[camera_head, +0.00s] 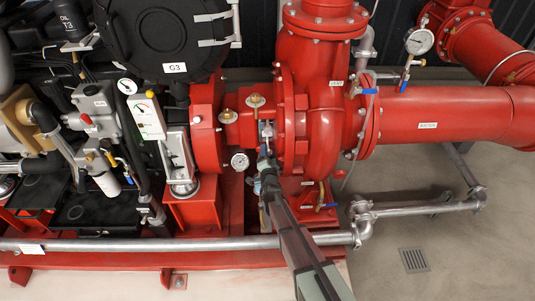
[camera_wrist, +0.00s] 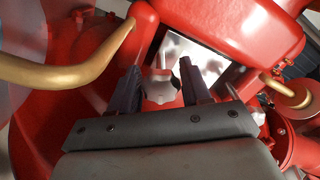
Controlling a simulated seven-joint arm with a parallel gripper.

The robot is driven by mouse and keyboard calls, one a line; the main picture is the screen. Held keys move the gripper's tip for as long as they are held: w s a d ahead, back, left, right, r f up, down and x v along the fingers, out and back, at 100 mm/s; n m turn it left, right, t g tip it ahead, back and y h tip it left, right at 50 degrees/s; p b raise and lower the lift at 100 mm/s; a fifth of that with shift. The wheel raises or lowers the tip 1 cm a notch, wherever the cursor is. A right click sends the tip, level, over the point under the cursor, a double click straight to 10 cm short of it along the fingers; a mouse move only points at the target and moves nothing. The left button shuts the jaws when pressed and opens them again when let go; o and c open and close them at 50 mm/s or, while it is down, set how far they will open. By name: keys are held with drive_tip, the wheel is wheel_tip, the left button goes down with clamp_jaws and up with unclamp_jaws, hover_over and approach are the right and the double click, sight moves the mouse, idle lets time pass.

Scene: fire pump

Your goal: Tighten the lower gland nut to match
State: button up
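In the wrist view a silver lobed nut (camera_wrist: 160,88) shows between the two fingers of my gripper (camera_wrist: 161,76). I take it for the lower gland nut. A gap shows on each side of it, so the fingers are open and not visibly touching it. How far the nut reaches in between the fingers cannot be told. In the head view my gripper (camera_head: 266,138) reaches up to the shaft gap on the left of the red pump casing (camera_head: 327,140). The nut cannot be made out there, and no second gland nut is clear in either view.
A brass pipe (camera_wrist: 75,72) curves close on the left in the wrist view. Red castings crowd the fingers, with a bright metal plate (camera_wrist: 185,52) behind the nut. In the head view a gauge (camera_head: 240,161) sits just left of my gripper. Open floor (camera_head: 470,250) lies at lower right.

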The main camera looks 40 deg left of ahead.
drive_tip(key=c, duration=0.6)
drive_tip(key=m, duration=0.5)
drive_tip(key=shift+r+m, duration=0.15)
drive_tip(key=shift+m, duration=0.25)
drive_tip(key=m, duration=0.6)
drive_tip(key=shift+r, duration=0.1)
drive_tip(key=shift+m, duration=0.3)
drive_tip(key=o, duration=1)
